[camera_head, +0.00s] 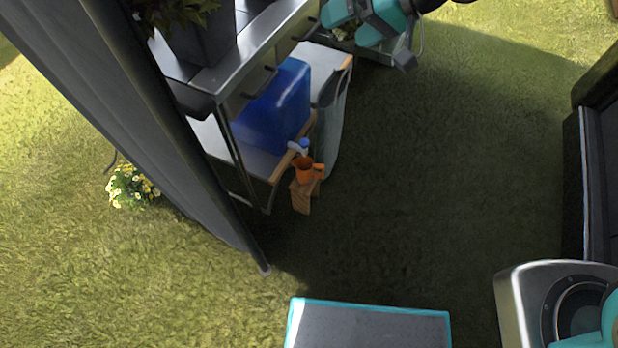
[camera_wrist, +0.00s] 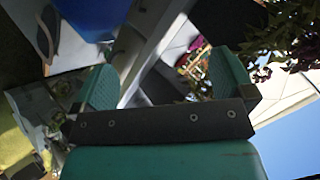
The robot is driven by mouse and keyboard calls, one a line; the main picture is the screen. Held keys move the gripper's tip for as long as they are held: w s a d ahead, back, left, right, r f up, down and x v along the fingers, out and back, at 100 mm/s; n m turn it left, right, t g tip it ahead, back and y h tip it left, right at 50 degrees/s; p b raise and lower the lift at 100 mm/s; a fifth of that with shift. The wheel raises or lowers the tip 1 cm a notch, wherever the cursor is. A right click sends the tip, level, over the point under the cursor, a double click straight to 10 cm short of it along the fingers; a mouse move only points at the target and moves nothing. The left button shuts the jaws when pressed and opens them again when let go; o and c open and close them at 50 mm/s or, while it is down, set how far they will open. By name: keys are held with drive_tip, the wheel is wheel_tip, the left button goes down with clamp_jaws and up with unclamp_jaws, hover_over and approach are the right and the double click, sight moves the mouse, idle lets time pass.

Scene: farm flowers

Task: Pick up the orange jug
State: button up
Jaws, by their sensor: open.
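My gripper is at the top of the head view, by the bench's far end, well apart from the jug. In the wrist view my gripper (camera_wrist: 165,85) has its two teal fingers spread with nothing between them. The jug does not show in the wrist view.
A blue container (camera_head: 272,108) sits on the bench's lower shelf. A grey-green bag-like thing (camera_head: 330,125) hangs beside the jug. A dark post stands at left, near yellow flowers (camera_head: 131,187). The grass (camera_head: 430,170) right of the bench is clear. A dark structure (camera_head: 600,170) stands far right.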

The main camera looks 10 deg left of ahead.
drive_tip(key=w+a+f+m+t+y+b, duration=0.15)
drive_tip(key=w+f, duration=0.25)
drive_tip(key=f, duration=0.6)
drive_tip(key=w+a+f+m+t+y+b, duration=0.1)
drive_tip(key=w+f+b, duration=0.25)
drive_tip(key=f, duration=0.65)
drive_tip(key=m+t+y+b, duration=0.1)
drive_tip(key=m+t+b, duration=0.1)
drive_tip(key=m+b, duration=0.1)
hover_over(310, 171)
drive_tip(key=w+d, duration=0.2)
drive_tip(key=d, duration=0.3)
wheel_tip(310, 171, down, 11)
drive_tip(key=s+d+f+m+t+h+b, duration=0.1)
drive_tip(key=s+d+f+m+t+b, duration=0.25)
drive_tip(key=f, duration=0.75)
drive_tip(key=s+d+f+m+t+h+b, duration=0.1)
drive_tip(key=s+d+f+m+t+b, duration=0.3)
drive_tip(key=f, duration=0.7)
drive_tip(key=s+d+f+m+h+b, duration=0.1)
drive_tip(key=s+d+f+m+b, duration=0.3)
drive_tip(key=f, duration=0.7)
drive_tip(key=w+a+n+b, duration=0.1)
drive_tip(key=w+a+b, duration=0.8)
drive_tip(key=b, duration=1)
drive_tip(key=shift+w+a+f+t, duration=0.3)
drive_tip(key=shift+a+f, duration=0.1)
drive_tip(key=shift+a, duration=0.2)
drive_tip(key=b, duration=0.3)
drive_tip(key=shift+w+a+r, duration=0.1)
